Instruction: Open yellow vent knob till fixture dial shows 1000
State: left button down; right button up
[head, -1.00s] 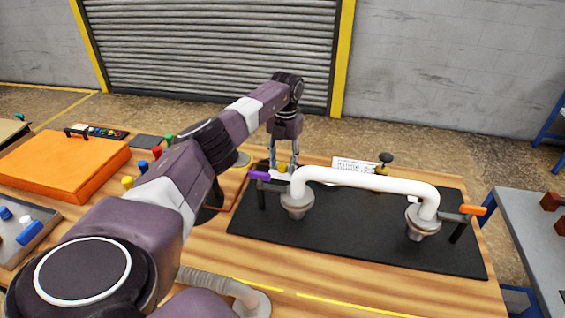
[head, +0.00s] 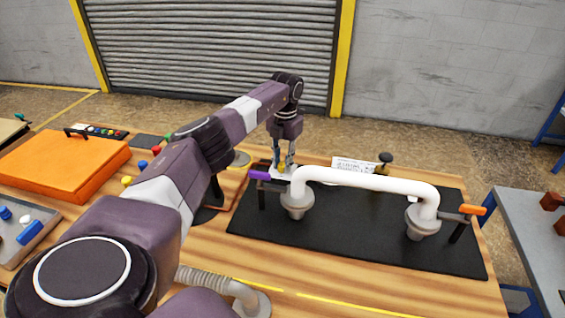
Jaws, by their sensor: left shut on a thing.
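The yellow vent knob (head: 282,168) shows as a small yellow patch between the fingers of my left gripper (head: 283,167). The gripper points down and is shut on the knob, behind the left end of the white pipe (head: 366,181). The fingers hide most of the knob. I cannot make out a fixture dial or its reading; a white placard (head: 354,165) with small print stands behind the pipe. My right gripper is not in view.
The white pipe rises from two grey flanges on a black mat (head: 340,238), with a purple handle (head: 260,175) at left and an orange handle (head: 473,210) at right. A dark knob (head: 385,158) stands behind. An orange case (head: 62,160) lies at left.

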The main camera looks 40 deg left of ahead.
aim_at(281, 165)
pick_arm(q)
jog(key=m, duration=0.4)
jog(key=shift+a+m, duration=0.1)
jog(key=shift+m, duration=0.2)
jog(key=m, duration=0.3)
jog(key=shift+m, duration=0.3)
jog(key=m, duration=0.4)
jog(key=shift+a, duration=0.1)
jog(key=shift+r+m+t+b, duration=0.1)
jog(key=shift+m+t+b, duration=0.25)
jog(key=shift+m, duration=1.55)
jog(key=c, duration=1.7)
grip_release()
jog(key=shift+o, duration=0.2)
notch_tip(281, 165, up, 12)
jog(key=shift+s, duration=0.25)
